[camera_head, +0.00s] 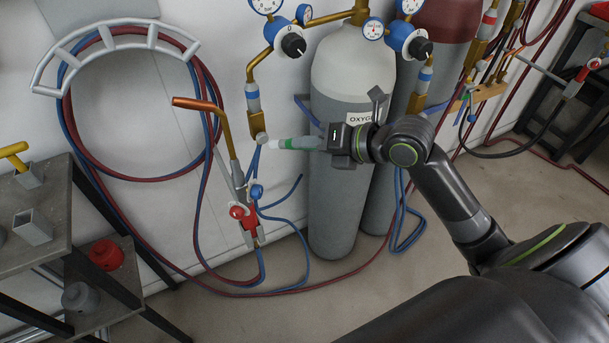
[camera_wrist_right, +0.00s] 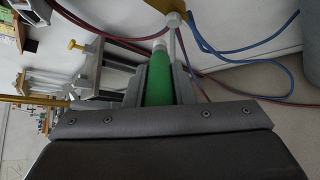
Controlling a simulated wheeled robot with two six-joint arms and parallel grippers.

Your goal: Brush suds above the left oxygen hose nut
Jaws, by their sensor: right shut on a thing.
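My right gripper (camera_head: 322,143) is shut on a green-handled brush (camera_head: 300,143), held level and pointing left. In the right wrist view the green handle (camera_wrist_right: 159,80) lies between the two fingers, with a pale end beyond them. The left oxygen hose line hangs from the left regulator (camera_head: 291,44). Its brass fitting (camera_head: 257,122) is just above the brush's far end. A grey round piece (camera_head: 262,138) sits there; I cannot tell whether it is the nut or the brush tip, or whether they touch. No suds can be made out. My left gripper is not in view.
A grey oxygen cylinder (camera_head: 337,190) stands behind my gripper. A torch with a copper tip (camera_head: 197,103) hangs left of the fitting. Red and blue hoses loop on a wall hanger (camera_head: 115,38). A dark shelf (camera_head: 50,225) stands at the left.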

